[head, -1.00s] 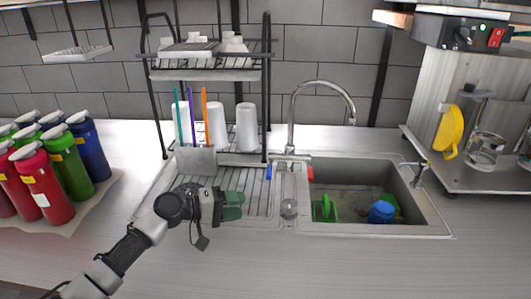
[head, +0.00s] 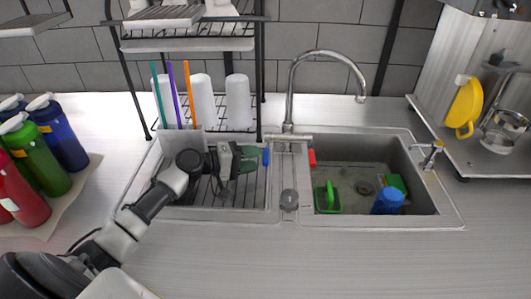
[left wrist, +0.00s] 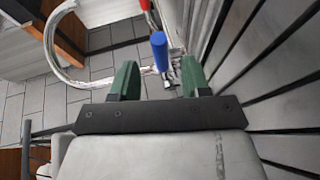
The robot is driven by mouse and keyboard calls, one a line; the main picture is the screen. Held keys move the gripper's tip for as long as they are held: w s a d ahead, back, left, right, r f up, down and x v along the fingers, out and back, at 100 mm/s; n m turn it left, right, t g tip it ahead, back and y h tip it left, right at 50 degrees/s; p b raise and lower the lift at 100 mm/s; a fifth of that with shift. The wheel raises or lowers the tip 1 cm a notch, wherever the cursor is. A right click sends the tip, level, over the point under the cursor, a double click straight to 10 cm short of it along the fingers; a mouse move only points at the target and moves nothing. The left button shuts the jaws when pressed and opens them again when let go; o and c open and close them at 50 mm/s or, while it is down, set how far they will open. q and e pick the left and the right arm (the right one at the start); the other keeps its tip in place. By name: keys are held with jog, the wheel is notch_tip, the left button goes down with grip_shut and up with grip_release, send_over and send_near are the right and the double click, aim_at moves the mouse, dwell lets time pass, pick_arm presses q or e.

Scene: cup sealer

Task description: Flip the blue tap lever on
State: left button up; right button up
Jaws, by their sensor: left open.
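The blue tap lever (head: 266,158) is on the left side of the base of the chrome tap (head: 289,112). The red lever (head: 312,157) is on the right side of the base. My left gripper (head: 250,160) is over the ribbed drainer, just left of the blue lever, with its green fingers pointing at it. In the left wrist view, the blue lever (left wrist: 160,52) shows between the two spread green fingers (left wrist: 158,80), a little beyond the tips. No contact is visible. The left gripper is open and empty. My right gripper is out of view.
The sink basin (head: 345,165) holds a blue cup (head: 387,201) and green items. A rack with white cups (head: 238,100) and a holder with coloured sticks (head: 182,142) stand behind the gripper. Bottles (head: 35,155) stand at left. The front counter (head: 330,260) is clear.

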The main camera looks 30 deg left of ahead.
aim_at(266, 157)
pick_arm(q)
jog(key=shift+p+x, duration=0.45)
jog(key=shift+x, duration=1.9)
jog(key=shift+c, duration=0.2)
grip_shut()
